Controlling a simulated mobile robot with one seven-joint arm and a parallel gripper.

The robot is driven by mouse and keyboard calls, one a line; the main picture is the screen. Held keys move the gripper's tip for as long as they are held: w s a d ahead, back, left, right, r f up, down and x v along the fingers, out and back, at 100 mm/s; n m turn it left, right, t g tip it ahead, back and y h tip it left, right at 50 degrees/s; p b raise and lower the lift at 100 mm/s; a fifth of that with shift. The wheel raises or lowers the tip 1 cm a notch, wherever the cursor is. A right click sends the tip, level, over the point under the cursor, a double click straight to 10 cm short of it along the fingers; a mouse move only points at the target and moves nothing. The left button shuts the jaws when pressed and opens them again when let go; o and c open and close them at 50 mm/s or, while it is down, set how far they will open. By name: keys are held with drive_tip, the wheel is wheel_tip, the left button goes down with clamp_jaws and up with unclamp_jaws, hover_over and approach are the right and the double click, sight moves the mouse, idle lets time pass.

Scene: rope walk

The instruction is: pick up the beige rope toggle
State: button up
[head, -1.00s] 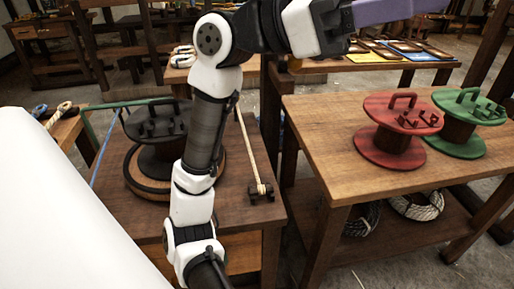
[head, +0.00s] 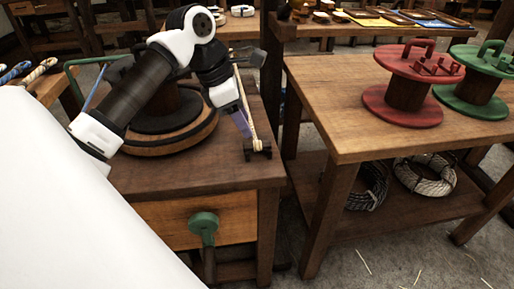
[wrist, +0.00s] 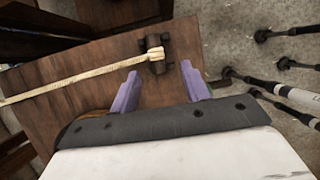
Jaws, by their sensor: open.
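The beige rope toggle shows in the head view as a beige rope end (head: 257,146) on a small dark wooden piece, near the right edge of the dark brown bench (head: 190,176). In the wrist view its pale knot (wrist: 155,53) sits over the dark wooden piece, and the rope runs off to the left. My gripper (wrist: 160,70) is open, its two purple fingers apart below the knot in the picture, with nothing gripped. In the head view one purple finger (head: 241,123) shows just left of the toggle; the other is hidden.
A dark spool base with a tan rim (head: 165,146) stands left on the bench, partly behind my arm. A green knob (head: 203,223) is at the drawer front. To the right, another table (head: 330,110) holds a red spool (head: 405,95) and a green spool (head: 481,86), with coils below.

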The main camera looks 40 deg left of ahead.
sight(256, 142)
drive_tip(key=x, duration=0.4)
drive_tip(key=b+x, duration=0.1)
drive_tip(key=x, duration=0.2)
drive_tip(key=shift+w+a+f, duration=0.15)
drive_tip(key=shift+w+a, duration=0.05)
drive_tip(key=shift+a, duration=0.1)
drive_tip(key=shift+c, duration=0.5)
clamp_jaws()
